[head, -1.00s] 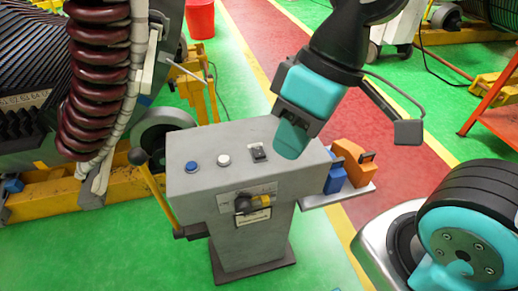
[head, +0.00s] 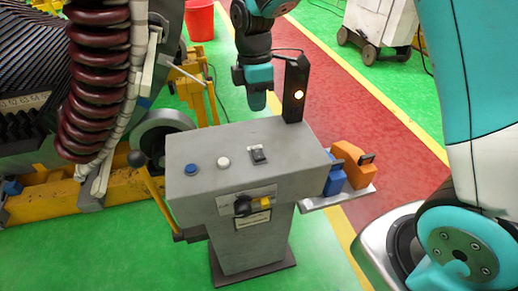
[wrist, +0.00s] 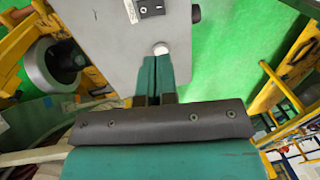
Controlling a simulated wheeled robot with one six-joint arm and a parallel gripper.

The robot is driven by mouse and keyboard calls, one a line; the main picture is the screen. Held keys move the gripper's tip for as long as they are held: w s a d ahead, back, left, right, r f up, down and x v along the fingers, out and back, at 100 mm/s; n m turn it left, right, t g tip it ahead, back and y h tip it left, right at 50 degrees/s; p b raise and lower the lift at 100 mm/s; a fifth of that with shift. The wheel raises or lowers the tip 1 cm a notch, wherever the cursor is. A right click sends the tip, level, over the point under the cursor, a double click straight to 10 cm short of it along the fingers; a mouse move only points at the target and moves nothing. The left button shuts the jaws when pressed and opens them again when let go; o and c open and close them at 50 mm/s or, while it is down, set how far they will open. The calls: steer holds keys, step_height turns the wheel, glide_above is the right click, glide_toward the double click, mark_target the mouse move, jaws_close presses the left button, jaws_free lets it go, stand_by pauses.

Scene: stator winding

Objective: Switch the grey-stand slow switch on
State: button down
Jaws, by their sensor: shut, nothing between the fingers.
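The grey stand (head: 205,145) stands in the middle of the head view. A small black rocker switch (head: 258,154) sits on its top, right of a white button (head: 223,162) and a blue button (head: 193,167). My gripper (head: 257,104) points down above the stand's back edge, apart from the rocker. In the wrist view my gripper (wrist: 157,62) has its teal fingers together and empty. A white round part (wrist: 160,48) appears just beyond the tips, and a black rocker with white marks (wrist: 150,8) is at the top edge. I cannot tell which way the rocker is tipped.
A black-knobbed lever (head: 140,158) rises at the left. Blue and orange blocks (head: 352,163) sit on a right side shelf. The coil machine (head: 95,80) is left.

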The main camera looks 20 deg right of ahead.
mark_target(259, 157)
steer(key=f, duration=0.4)
steer(key=s+f+p, duration=0.1)
steer(key=f, duration=0.4)
steer(key=s+f+p, duration=0.1)
steer(key=f, duration=0.4)
steer(key=shift+a, duration=0.15)
